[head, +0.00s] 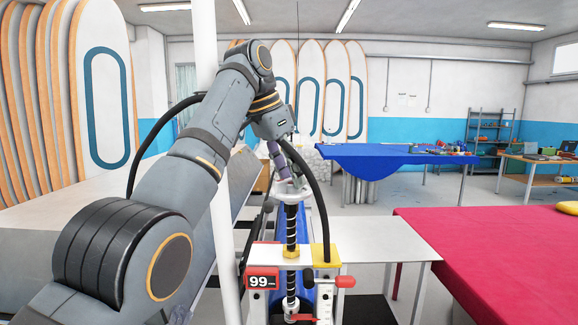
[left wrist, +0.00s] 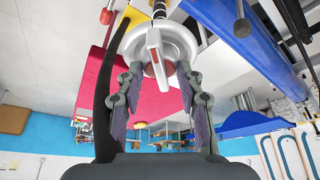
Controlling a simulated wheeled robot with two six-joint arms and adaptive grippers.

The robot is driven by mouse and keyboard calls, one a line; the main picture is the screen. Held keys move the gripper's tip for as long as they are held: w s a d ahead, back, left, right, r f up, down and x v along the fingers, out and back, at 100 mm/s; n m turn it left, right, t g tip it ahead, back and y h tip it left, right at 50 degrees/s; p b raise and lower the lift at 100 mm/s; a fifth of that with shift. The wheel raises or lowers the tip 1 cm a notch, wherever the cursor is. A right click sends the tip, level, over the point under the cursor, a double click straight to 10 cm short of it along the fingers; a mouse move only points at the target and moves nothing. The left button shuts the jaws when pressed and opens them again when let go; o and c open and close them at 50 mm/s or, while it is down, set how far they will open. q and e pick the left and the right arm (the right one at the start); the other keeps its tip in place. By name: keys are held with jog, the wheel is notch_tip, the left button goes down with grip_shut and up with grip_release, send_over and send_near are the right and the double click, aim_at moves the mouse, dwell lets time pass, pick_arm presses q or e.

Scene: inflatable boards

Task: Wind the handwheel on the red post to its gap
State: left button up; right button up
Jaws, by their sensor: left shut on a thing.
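A pale handwheel (head: 296,187) sits on top of a black threaded spindle (head: 291,222) with a brass nut, on a white stand. A red display (head: 263,281) on the stand reads 99. My left gripper (head: 281,168) reaches down onto the wheel from above and is shut on it. In the left wrist view the wheel (left wrist: 183,36) is a silver-white disc with a white and red bar across it. The fingers of my left gripper (left wrist: 158,72) lie on either side of its middle; their exact contact is hard to see. My right gripper is out of view.
A white pole (head: 205,30) stands close behind my left arm. A black curved tube (head: 322,205) runs beside the spindle. A pale table (head: 385,243) and a red-topped table (head: 500,250) stand to the right. A blue-covered table (head: 385,155) is further back.

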pick_arm(q)
jog(key=shift+r+m, duration=0.2)
jog(key=shift+m, duration=0.2)
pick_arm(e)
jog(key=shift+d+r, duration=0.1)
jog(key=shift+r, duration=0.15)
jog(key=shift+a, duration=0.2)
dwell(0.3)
pick_arm(q)
jog(key=o, duration=1.1)
jog(key=shift+w, duration=0.1)
jog(key=shift+o, duration=0.2)
jog(key=shift+f, duration=0.15)
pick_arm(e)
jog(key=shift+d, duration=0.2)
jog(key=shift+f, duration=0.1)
